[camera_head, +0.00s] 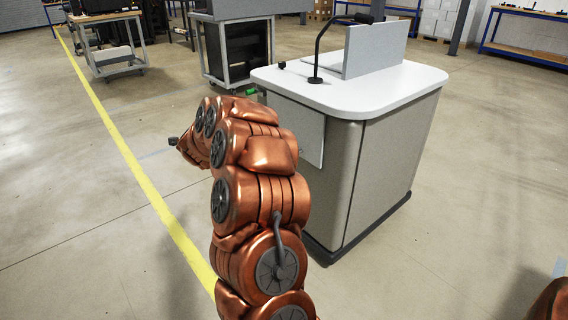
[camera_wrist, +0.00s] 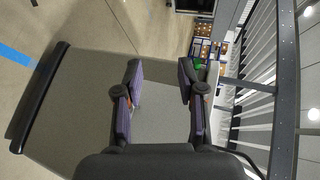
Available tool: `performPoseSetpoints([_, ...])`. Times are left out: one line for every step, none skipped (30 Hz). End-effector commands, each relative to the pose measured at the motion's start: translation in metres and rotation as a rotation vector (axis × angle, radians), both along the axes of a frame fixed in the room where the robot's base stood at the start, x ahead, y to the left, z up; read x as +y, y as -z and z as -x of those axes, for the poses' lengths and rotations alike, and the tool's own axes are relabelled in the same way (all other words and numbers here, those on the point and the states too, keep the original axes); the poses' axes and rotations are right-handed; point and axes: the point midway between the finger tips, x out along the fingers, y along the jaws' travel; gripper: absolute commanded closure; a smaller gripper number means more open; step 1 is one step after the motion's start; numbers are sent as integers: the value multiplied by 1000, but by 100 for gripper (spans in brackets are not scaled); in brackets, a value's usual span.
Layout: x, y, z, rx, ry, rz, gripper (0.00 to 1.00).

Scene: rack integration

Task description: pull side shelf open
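A grey cabinet (camera_head: 375,150) with a white rounded top (camera_head: 390,88) stands right of my arm in the head view. A flat pale panel (camera_head: 311,136), which looks like the side shelf, hangs down against its left side; my arm hides part of it. In the wrist view a grey panelled side of the cabinet (camera_wrist: 75,100) lies beyond my gripper (camera_wrist: 160,72), with the dark base at left. Its two fingers are apart with nothing between them. I cannot tell the gap to the cabinet.
A black lamp (camera_head: 318,60) and a grey upright board (camera_head: 375,48) stand on the cabinet top. A grey cart (camera_head: 240,55) and a wheeled table (camera_head: 112,55) stand behind. A yellow floor line (camera_head: 135,165) runs at left, with clear floor around it.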

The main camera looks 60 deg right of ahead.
Motion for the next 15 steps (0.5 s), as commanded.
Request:
performPoseSetpoints([-34, 40, 16, -21, 104, -1, 61])
performPoseSetpoints([-52, 50, 27, -38, 166, 4, 61])
performPoseSetpoints([-74, 64, 42, -59, 242, 12, 61])
performPoseSetpoints([-90, 74, 53, -73, 297, 18, 61])
performPoseSetpoints([-103, 82, 65, -86, 348, 27, 61])
performPoseSetpoints([-120, 92, 80, -103, 410, 37, 61])
performPoseSetpoints([-130, 99, 91, -114, 453, 46, 61])
performPoseSetpoints([-139, 105, 101, -121, 490, 53, 61])
performPoseSetpoints([-149, 113, 112, -129, 532, 62, 61])
performPoseSetpoints([-155, 117, 120, -136, 560, 71, 61])
performPoseSetpoints([-160, 120, 126, -140, 583, 77, 61])
performPoseSetpoints([-164, 124, 133, -145, 607, 83, 61])
performPoseSetpoints([-167, 125, 137, -149, 621, 86, 61])
performPoseSetpoints([-170, 126, 140, -152, 631, 89, 61])
performPoseSetpoints([-172, 127, 143, -155, 642, 92, 61])
